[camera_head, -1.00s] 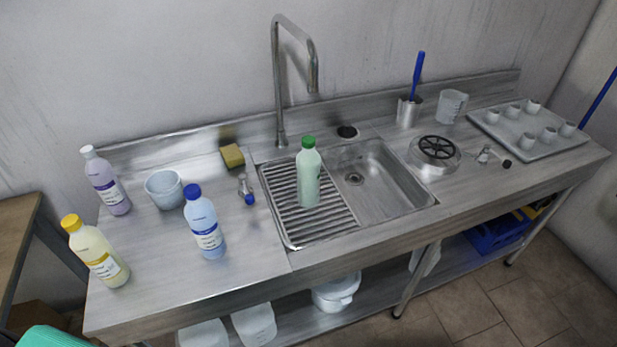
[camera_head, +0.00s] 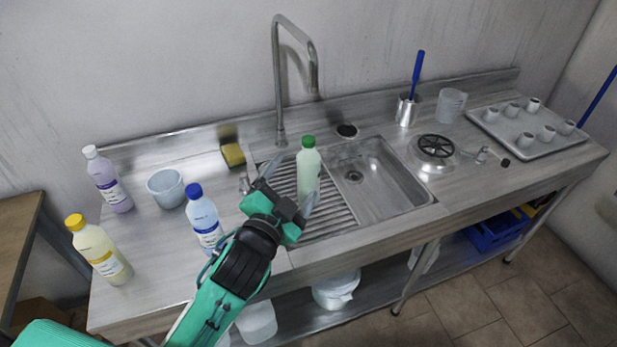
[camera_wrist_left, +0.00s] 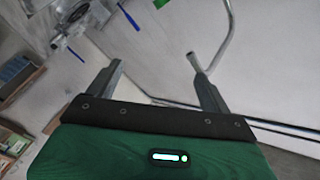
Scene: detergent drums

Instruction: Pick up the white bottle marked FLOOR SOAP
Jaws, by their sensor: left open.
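Four bottles stand on the steel sink unit, and I cannot read the lettering on any label. They are a pale lilac one with a white cap (camera_head: 109,181), a pale yellow one with a yellow cap (camera_head: 100,252), a pale blue one with a blue cap (camera_head: 204,220) and a pale green one with a green cap (camera_head: 308,168). The green-capped bottle stands upright on the ribbed drainer. My left gripper (camera_head: 298,178) is open and empty, its fingers in front of that bottle and partly hiding its lower part. The open fingers also show in the left wrist view (camera_wrist_left: 155,62). My right gripper is out of view.
A tall tap (camera_head: 279,85) rises behind the drainer. A grey-white tub (camera_head: 166,188) and a yellow sponge (camera_head: 233,155) stand to the left. The sink basin (camera_head: 385,185) is empty. A tray of cups (camera_head: 547,150) lies far right.

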